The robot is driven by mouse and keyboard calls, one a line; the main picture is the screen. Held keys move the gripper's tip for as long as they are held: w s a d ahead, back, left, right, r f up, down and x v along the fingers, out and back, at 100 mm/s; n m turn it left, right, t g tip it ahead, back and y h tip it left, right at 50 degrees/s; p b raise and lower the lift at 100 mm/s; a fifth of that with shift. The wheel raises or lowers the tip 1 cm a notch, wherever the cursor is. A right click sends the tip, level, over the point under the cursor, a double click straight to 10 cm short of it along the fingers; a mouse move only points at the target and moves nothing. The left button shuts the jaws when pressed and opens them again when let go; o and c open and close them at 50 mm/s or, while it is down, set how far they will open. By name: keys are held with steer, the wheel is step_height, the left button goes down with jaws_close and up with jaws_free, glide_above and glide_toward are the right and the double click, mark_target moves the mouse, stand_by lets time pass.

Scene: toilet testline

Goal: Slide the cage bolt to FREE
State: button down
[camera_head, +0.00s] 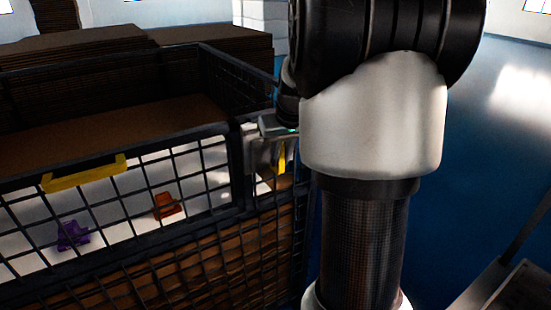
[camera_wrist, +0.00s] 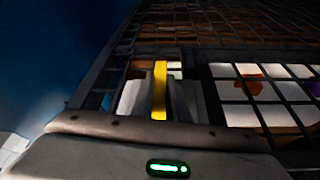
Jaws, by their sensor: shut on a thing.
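The cage (camera_head: 238,170) is a dark wire-mesh crate on the left and centre of the head view. The bolt shows as a yellow bar (camera_head: 282,160) near the cage's right corner post, and it also shows upright in the wrist view (camera_wrist: 160,90). My gripper (camera_head: 268,150) is at this corner, shut on the yellow bolt, with a finger on each side of it. My arm hides part of the corner in the head view. No FREE marking can be read in either view.
Inside the cage are an orange object (camera_head: 165,206) and a purple object (camera_head: 72,235) on a white surface. Brown stacked boards (camera_head: 210,50) stand behind. Open blue floor (camera_head: 490,130) lies to the right.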

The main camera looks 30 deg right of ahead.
steer(key=c, duration=1.7)
jaws_free()
steer(key=shift+d, duration=0.35)
steer(key=shift+a+r, duration=0.1)
steer(key=shift+s+r, duration=0.1)
steer(key=shift+r, duration=0.15)
steer(key=p+v, duration=0.1)
steer(key=v, duration=1.5)
steer(key=shift+s+a+r, duration=0.15)
steer(key=shift+s+r, duration=0.05)
steer(key=shift+r, duration=0.1)
